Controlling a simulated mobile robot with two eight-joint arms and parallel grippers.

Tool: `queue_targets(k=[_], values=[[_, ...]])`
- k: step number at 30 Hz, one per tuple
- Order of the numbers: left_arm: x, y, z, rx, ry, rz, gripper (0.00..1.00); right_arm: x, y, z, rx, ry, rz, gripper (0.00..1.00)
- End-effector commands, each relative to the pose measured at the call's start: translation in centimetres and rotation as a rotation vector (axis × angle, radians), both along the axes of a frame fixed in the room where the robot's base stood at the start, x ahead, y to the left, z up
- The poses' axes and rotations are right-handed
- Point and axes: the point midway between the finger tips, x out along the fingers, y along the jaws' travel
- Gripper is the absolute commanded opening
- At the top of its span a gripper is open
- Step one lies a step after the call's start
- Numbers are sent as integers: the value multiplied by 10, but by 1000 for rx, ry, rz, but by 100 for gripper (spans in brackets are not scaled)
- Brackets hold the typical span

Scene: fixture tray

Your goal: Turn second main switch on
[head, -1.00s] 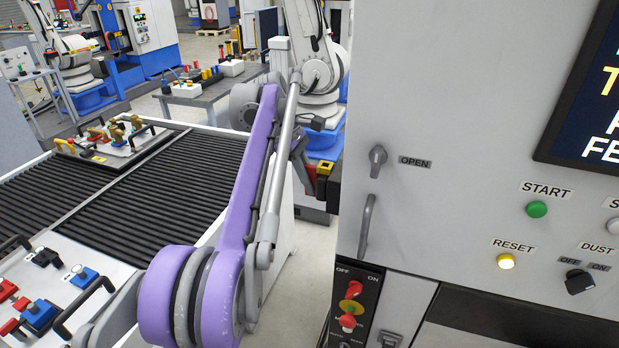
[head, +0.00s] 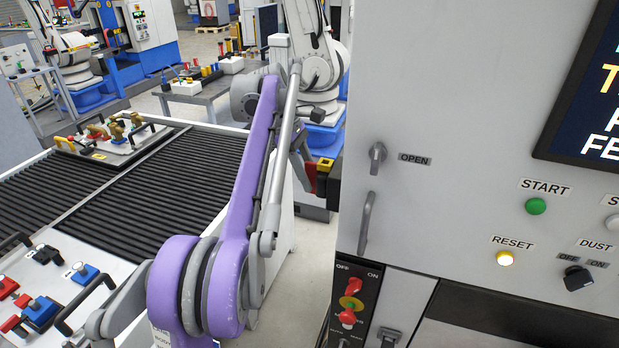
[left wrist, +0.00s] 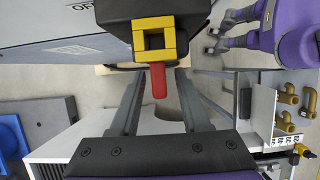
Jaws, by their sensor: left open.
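A main switch with a yellow square base (head: 325,164) and a red handle sits on a black box at the side of the grey machine. In the left wrist view the yellow frame (left wrist: 154,25) is at the top centre and its red handle (left wrist: 158,80) points down the picture. My left gripper (head: 303,166) is at the switch, partly hidden by my purple arm. In the left wrist view its open fingers (left wrist: 158,82) stand on either side of the red handle, with a gap on each side. My right gripper is not seen.
A ribbed conveyor (head: 160,178) with fixture trays lies left of my arm.

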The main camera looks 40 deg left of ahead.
Motion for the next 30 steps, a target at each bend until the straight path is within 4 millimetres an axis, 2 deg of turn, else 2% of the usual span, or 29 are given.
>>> queue_targets(k=[6, 12, 18, 30], values=[[-3, 13, 32, 0, 0, 2, 46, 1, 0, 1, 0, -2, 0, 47], [-6, 22, 54, 0, -1, 1, 46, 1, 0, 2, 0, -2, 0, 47], [-7, 25, 62, 0, 0, 1, 46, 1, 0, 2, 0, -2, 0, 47], [-7, 25, 62, 0, 0, 1, 46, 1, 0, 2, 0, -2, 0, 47]])
